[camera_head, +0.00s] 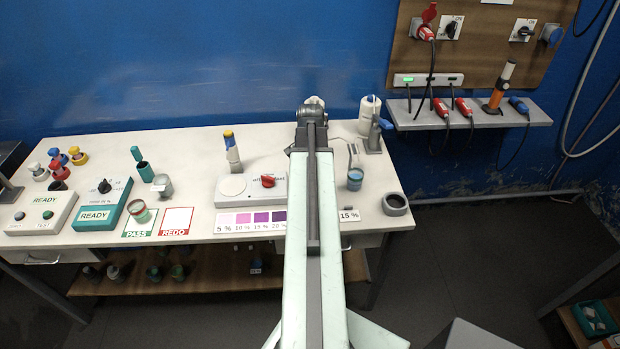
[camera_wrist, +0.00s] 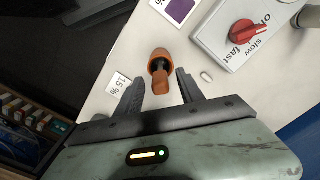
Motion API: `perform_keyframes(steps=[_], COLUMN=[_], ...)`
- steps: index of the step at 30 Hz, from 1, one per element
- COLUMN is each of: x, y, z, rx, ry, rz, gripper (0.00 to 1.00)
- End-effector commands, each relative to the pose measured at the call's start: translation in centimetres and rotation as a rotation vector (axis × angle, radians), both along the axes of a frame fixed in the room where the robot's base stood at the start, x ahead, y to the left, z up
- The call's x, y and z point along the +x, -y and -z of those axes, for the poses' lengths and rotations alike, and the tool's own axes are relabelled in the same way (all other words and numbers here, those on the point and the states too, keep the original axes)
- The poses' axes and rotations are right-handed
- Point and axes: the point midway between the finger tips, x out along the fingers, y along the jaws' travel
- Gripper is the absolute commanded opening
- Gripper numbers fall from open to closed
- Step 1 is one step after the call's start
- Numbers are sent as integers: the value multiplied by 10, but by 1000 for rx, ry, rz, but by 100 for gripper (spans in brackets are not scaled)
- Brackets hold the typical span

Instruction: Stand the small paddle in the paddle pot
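An orange paddle-like piece (camera_wrist: 159,82) with a dark middle shows in the wrist view, between the fingers of my gripper (camera_wrist: 160,92). It looks like the small paddle. The fingers are apart, with a visible gap on each side of the piece. I cannot tell how high the fingers are above it. In the head view my arm hides this piece and the gripper's fingers. A dark grey round pot (camera_head: 395,204) with an open top stands at the table's right front corner; it may be the paddle pot, but I cannot be sure.
A stirrer with a red knob (camera_head: 268,181) and a colour chart (camera_head: 250,221) lie left of my arm. A 15 % card (camera_head: 349,214) lies right of it. A small white pill-shaped piece (camera_wrist: 207,76) lies beside the right finger. A blue beaker (camera_head: 355,179) stands behind the pot.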

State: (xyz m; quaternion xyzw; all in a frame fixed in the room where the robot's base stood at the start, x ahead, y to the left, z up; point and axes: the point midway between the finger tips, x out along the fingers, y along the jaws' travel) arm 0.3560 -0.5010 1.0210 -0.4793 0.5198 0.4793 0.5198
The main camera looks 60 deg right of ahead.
Motion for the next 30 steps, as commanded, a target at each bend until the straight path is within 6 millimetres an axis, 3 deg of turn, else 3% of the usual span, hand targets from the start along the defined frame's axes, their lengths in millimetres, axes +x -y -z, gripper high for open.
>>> perform_keyframes(steps=[11,14,24,30], x=[0,0,-1,-1], y=[0,0,0,0], z=[-4,-14,-73,-80], rx=[0,0,0,0], ry=[0,0,0,0], rz=[-1,-1,0,0], gripper=[47,47,47,47])
